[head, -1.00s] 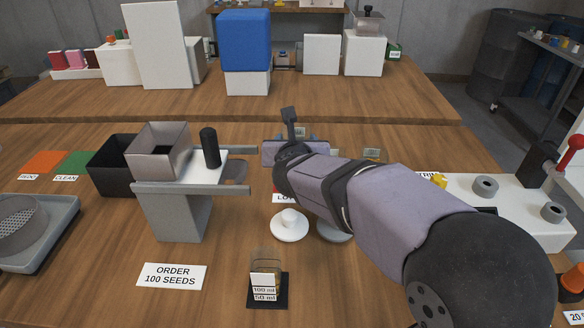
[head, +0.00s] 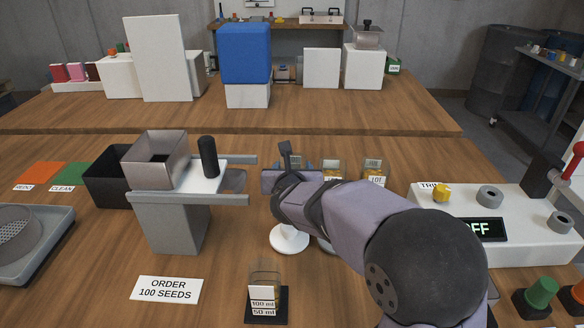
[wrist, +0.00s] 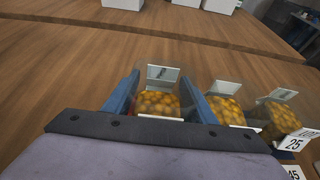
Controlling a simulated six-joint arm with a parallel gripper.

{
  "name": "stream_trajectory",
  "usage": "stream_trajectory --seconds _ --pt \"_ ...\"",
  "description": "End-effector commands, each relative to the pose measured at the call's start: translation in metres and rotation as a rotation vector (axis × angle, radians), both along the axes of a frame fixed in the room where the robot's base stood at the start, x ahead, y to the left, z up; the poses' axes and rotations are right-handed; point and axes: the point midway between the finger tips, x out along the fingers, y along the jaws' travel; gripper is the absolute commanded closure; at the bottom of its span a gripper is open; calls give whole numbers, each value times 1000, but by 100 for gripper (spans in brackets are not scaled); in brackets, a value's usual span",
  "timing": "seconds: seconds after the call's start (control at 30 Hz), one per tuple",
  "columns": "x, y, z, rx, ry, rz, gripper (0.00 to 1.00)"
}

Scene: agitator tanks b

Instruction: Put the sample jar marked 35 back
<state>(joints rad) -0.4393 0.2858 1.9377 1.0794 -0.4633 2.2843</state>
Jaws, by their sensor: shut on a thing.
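My gripper (wrist: 160,92) has its blue fingers on either side of a clear square jar (wrist: 157,104) of yellow-orange seeds in the wrist view. It is shut on this jar, whose label is too small and tilted to read. In the head view my gripper (head: 291,178) hides most of that jar. Two similar jars stand in a row to its right: a middle jar (head: 331,171) and a right jar (head: 374,173). They also show in the wrist view, the middle one (wrist: 227,110) and the right one (wrist: 277,118). I cannot tell whether the held jar touches the table.
A grey stand (head: 172,225) with a metal hopper (head: 155,160) is left of my gripper. A white knob-topped disc (head: 289,239) is just in front. A small measuring cup (head: 265,283) stands nearer. A white control box (head: 530,240) is at right. Cards marked 25 (wrist: 293,145) and 45 (wrist: 293,173) show.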

Motion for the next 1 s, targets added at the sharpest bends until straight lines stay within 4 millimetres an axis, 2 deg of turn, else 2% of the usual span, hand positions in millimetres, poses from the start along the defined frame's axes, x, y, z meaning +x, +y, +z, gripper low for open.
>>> stream_trajectory --seconds 0.1,0.23,0.73,0.77,0.8,0.83,1.0 --pt "11 3 1 -1 0 -1 100" --pt "10 2 -10 -1 -1 0 100" --pt "9 3 -15 0 -2 1 100" --pt "9 3 -16 0 -1 1 46" --pt "9 3 -15 0 -1 1 37" --pt "9 3 -15 0 -1 1 30" --pt "9 3 -15 0 -1 1 30"
